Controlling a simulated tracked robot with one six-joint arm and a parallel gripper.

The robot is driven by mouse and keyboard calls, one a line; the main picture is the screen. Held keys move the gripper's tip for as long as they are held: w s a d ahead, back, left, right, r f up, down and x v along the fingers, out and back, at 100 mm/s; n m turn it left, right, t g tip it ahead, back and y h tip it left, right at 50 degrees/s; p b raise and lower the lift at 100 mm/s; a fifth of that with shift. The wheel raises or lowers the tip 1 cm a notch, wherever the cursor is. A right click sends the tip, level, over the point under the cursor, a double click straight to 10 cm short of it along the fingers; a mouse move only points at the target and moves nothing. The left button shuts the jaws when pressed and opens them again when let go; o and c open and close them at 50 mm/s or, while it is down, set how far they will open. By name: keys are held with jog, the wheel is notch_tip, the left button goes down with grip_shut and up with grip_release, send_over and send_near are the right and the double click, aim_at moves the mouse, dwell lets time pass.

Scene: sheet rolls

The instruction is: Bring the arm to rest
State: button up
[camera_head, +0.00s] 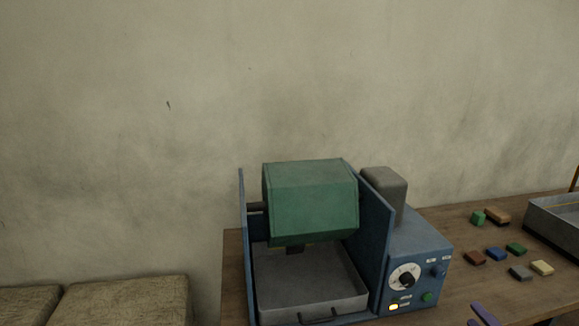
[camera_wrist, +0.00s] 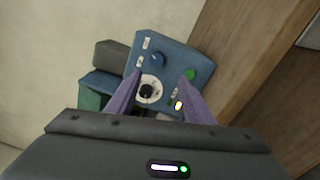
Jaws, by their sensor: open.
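My gripper (camera_wrist: 160,76) is open in the wrist view, its two purple fingers apart with nothing gripped. The blue control box (camera_wrist: 177,58) lies beyond them, with its white dial and black knob (camera_wrist: 147,92) seen between the fingers. How far the fingertips are from the box is hard to tell. In the head view a purple part of my gripper (camera_head: 483,315) shows at the bottom edge, to the right of and in front of the control box (camera_head: 420,250). The rest of my arm is hidden there.
A green drum (camera_head: 310,200) hangs above a grey tray (camera_head: 305,285) in the blue machine. Several small coloured blocks (camera_head: 497,254) lie on the wooden table (camera_head: 462,292), right of the machine. A grey metal bin (camera_head: 556,228) stands at the right edge. A cushioned seat (camera_head: 125,302) is at lower left.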

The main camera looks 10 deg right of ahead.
jog(key=s+a+f+n+g+y, duration=0.1)
jog(key=s+a+n+g+y, duration=0.15)
jog(key=a+n+g, duration=0.45)
jog(key=s+a+f+n+g+y, duration=0.2)
jog(key=s+a+n, duration=0.1)
jog(key=a+n, duration=0.75)
jog(key=s+a+f+n+g+y, duration=0.1)
jog(key=s+a+n+g+y, duration=0.15)
jog(key=a+n+g, duration=0.6)
jog(key=s+a+r+n+t+h, duration=0.1)
jog(key=a+r+n, duration=0.5)
jog(key=n, duration=0.6)
jog(key=s+a+r+n+t+h, duration=0.1)
jog(key=a+r+n+t+h, duration=0.2)
jog(key=a+r+n+h, duration=0.3)
notch_tip(320, 180, up, 5)
jog(key=n, duration=0.6)
jog(key=shift+s+a+r+n+t+h, duration=0.2)
jog(key=shift+s+a+n+t+h, duration=0.1)
jog(key=shift+n+t, duration=0.1)
